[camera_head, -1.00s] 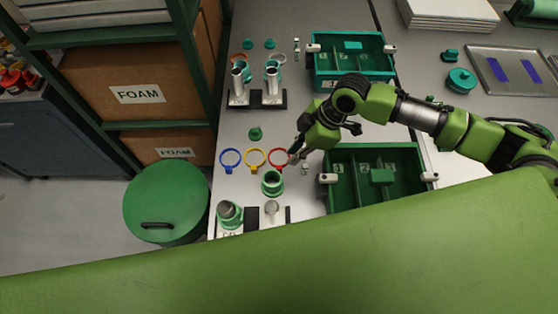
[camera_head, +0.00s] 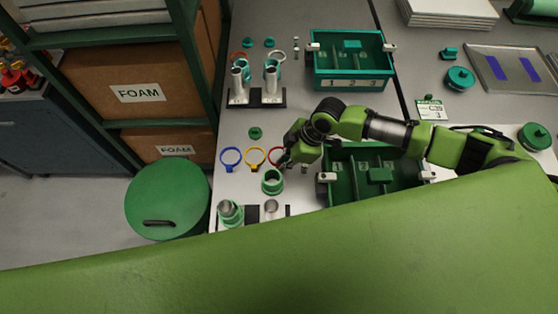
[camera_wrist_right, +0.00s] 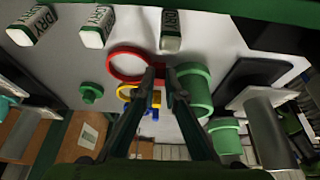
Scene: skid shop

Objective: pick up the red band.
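The red band (camera_head: 271,152) is a ring lying on the grey bench, at the right end of a row with the yellow band (camera_head: 247,157) and the blue band (camera_head: 222,158). My right gripper (camera_head: 284,163) is low over its right side and hides part of it in the head view. In the right wrist view, the red band (camera_wrist_right: 110,65) is just left of my right fingertips (camera_wrist_right: 163,71). A narrow gap shows between the fingers; I cannot tell whether they touch the band. My left gripper is not in view.
A green cup (camera_head: 272,187) stands just in front of the red band. A green bin (camera_head: 331,197) is right of the gripper, under my arm. A teal bin (camera_head: 352,84) and a holder with metal tubes (camera_head: 257,104) are farther back. DRY-labelled blocks (camera_wrist_right: 171,30) show in the wrist view.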

